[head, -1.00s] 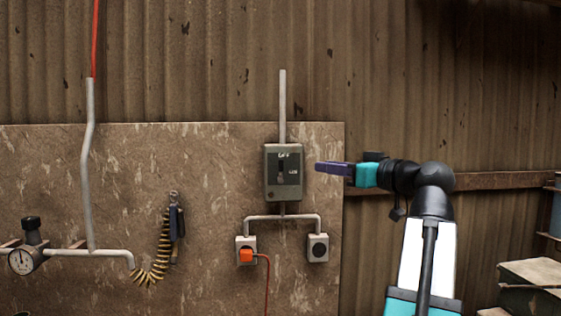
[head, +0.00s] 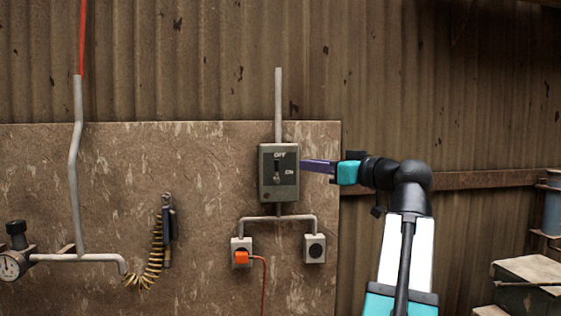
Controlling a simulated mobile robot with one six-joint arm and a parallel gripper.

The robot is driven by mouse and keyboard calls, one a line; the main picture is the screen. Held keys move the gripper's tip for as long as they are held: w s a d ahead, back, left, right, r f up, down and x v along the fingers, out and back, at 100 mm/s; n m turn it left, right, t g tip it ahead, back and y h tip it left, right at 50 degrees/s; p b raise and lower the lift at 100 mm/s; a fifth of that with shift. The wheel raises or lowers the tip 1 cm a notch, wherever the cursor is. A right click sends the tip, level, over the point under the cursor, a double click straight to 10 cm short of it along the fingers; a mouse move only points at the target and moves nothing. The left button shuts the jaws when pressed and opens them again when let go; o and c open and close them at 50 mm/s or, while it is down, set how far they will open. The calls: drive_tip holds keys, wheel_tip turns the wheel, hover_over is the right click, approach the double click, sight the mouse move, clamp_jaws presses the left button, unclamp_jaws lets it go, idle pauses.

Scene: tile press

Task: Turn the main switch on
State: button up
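The main switch (head: 279,173) is a grey box on the wall board, with a dark front plate. "OFF" is written above its small lever, and a smaller "ON" label is at the right. The lever (head: 276,169) stands upright, toward the OFF label. My gripper (head: 304,166) comes in from the right, its purple fingers level with the lever. The fingertips are at the right edge of the box in the picture; I cannot tell whether they touch it. The fingers overlap edge-on, so their opening does not show.
Below the switch are two sockets, the left with an orange plug (head: 241,258) and cable, the right (head: 314,249) empty. A coiled yellow hose (head: 152,258), a pipe and a gauge (head: 12,265) are at the left. Boxes (head: 530,272) stand at the lower right.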

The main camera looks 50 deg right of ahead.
sight(277, 170)
drive_tip(key=w+p, duration=0.1)
drive_tip(key=w, duration=0.3)
drive_tip(key=w+d+p, duration=0.1)
drive_tip(key=w, duration=0.3)
drive_tip(key=w+p, duration=0.1)
drive_tip(key=w, duration=0.3)
drive_tip(key=shift+w+d+p, duration=0.2)
drive_tip(key=shift+w+p, duration=0.05)
drive_tip(key=shift+p, duration=0.1)
